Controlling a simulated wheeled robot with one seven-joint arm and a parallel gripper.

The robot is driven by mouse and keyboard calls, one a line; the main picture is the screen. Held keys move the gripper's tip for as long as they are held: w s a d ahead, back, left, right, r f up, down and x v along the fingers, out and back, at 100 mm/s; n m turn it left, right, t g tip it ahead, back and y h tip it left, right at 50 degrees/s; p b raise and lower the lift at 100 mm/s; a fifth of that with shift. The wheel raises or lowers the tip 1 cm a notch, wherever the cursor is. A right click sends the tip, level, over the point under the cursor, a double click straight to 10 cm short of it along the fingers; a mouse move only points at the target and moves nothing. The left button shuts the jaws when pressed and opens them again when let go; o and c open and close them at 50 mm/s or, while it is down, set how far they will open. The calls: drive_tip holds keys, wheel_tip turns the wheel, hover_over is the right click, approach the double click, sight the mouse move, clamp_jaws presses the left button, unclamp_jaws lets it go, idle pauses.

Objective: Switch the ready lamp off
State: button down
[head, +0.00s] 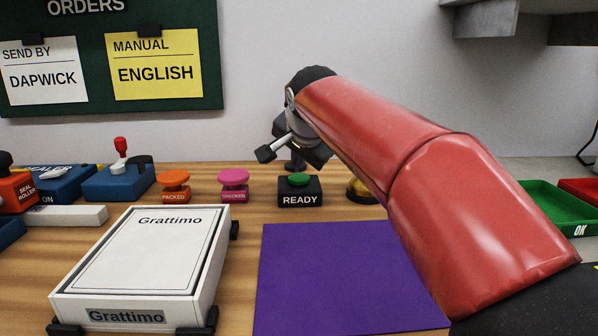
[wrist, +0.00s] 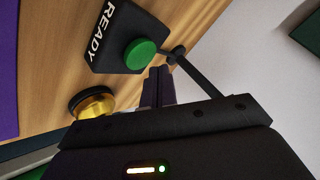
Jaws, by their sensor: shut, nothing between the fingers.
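The ready lamp is a black box labelled READY (head: 300,196) with a green round cap (head: 299,179) on top. It stands upright on the wooden table behind the purple mat. In the wrist view the box (wrist: 112,45) is at the upper left and its green cap (wrist: 140,54) is near the middle. I cannot tell for sure whether the cap is lit. My gripper (head: 296,165) is shut and empty, pointing down just above and behind the cap. In the wrist view its fingertips (wrist: 160,72) are close beside the cap; contact is not clear.
A brass bell-like dome (wrist: 93,103) stands right of the lamp, partly behind my arm in the head view. Pink (head: 234,180) and orange (head: 174,182) buttons stand left. A purple mat (head: 340,280) and a white Grattimo box (head: 150,250) lie in front.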

sight(299, 179)
wheel_tip(299, 179, up, 6)
drive_tip(key=p, duration=0.5)
idle(0.5)
